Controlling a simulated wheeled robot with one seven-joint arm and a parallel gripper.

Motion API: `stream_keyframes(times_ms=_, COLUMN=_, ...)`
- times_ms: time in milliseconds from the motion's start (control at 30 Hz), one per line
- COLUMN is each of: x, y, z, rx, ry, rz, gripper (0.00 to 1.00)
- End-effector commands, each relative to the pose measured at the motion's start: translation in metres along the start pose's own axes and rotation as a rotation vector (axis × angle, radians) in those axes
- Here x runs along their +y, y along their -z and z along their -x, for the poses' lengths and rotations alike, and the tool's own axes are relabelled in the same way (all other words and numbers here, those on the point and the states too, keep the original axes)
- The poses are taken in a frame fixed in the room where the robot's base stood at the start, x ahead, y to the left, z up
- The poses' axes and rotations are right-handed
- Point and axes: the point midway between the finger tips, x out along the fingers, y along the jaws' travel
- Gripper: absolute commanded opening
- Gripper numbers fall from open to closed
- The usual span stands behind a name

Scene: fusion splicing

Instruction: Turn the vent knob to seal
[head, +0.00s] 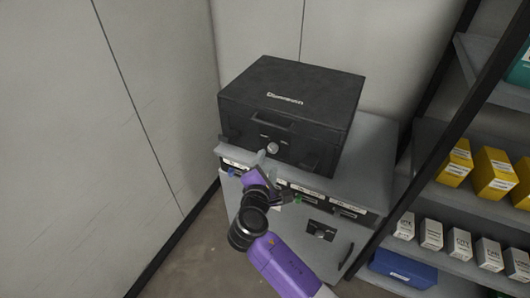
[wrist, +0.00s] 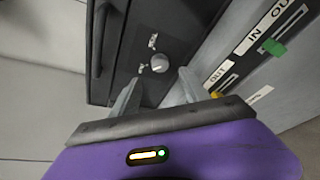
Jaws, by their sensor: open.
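The vent knob (head: 272,147) is a small round light-grey knob on the front of a black case, below the handle. In the wrist view the knob (wrist: 160,63) sits beyond and between the open fingertips, with small white labels beside it that are too blurred to read. My gripper (wrist: 155,92) is open and empty, one grey finger on each side below the knob, apart from it. In the head view my gripper (head: 265,160) is just in front of the case (head: 300,85), close below the knob.
The case stands on a grey cabinet (head: 375,150) with labelled slots, coloured tabs and a latch (head: 321,231) on its front. A shelf rack (head: 455,205) with yellow and white boxes and a blue bin (head: 403,268) is at right. Walls close in at left and behind.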

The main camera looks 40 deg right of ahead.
Motion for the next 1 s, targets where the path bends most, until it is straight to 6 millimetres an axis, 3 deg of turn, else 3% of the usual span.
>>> stream_keyframes(times_ms=400, x=0.0, y=0.0, z=-0.059, rx=0.001, ry=0.001, rz=-0.005, gripper=0.54)
stream_keyframes(times_ms=800, x=0.0, y=0.0, z=-0.069, rx=0.003, ry=0.0, rz=-0.005, gripper=0.54)
stream_keyframes(times_ms=833, x=0.0, y=0.0, z=-0.069, rx=0.003, ry=0.0, rz=-0.005, gripper=0.52)
stream_keyframes(times_ms=1000, x=0.0, y=0.0, z=-0.068, rx=0.003, ry=0.0, rz=-0.005, gripper=0.18)
